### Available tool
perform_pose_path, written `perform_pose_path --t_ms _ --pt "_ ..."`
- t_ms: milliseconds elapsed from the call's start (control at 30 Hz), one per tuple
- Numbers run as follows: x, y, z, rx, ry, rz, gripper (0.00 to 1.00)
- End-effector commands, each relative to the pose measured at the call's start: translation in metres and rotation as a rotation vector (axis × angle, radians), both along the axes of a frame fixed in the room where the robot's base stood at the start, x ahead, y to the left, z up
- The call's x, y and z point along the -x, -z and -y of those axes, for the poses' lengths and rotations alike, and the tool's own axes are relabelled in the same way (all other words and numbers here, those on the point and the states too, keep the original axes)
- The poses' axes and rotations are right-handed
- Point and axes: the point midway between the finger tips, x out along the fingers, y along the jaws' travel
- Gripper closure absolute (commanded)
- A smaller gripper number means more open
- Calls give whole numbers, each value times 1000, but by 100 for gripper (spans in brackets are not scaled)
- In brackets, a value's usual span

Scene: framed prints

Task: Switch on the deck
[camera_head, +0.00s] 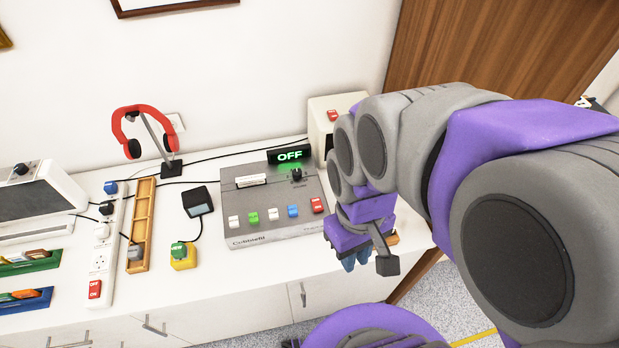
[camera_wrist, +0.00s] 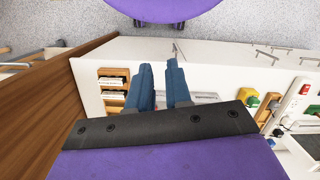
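The deck (camera_head: 270,232) is a grey box on the white counter, with a lit green "OFF" display (camera_head: 290,155) at its back right. Along its front is a row of several coloured buttons, with a red button (camera_head: 318,205) at the right end. A black knob (camera_head: 296,175) sits below the display. My gripper (camera_head: 354,260) is just right of the deck, near the counter's front edge, apart from the red button. In the wrist view its two blue fingers (camera_wrist: 160,65) stand slightly apart with nothing visible between them. My arm hides the counter behind it.
Left of the deck are a small dark screen (camera_head: 197,202), a yellow box with a green button (camera_head: 182,256), a wooden tray (camera_head: 142,225) and a power strip (camera_head: 104,255). Red headphones (camera_head: 146,132) stand behind. A white box (camera_head: 322,120) is behind the deck. Brown wood panelling (camera_head: 480,50) rises at right.

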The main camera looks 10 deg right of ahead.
Motion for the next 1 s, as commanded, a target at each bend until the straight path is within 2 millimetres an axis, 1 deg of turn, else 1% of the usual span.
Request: perform_pose_path --t_ms 33,167,200,333,567,700,767,933,1000 --pt "-12 -1 -1 -12 -56 -4 86" --pt "-45 -2 0 -41 -210 -3 99" --pt "-55 -2 -1 -51 -257 -4 100" --pt "-88 1 -6 -75 -405 -2 100" --pt "-144 14 -15 -120 -653 2 100" --pt "-178 27 -15 -145 -794 4 100" --pt "-191 33 -14 -157 -852 4 100" --pt "-229 54 -9 -181 -1013 6 100" --pt "-242 65 -7 -194 -1076 1 100"
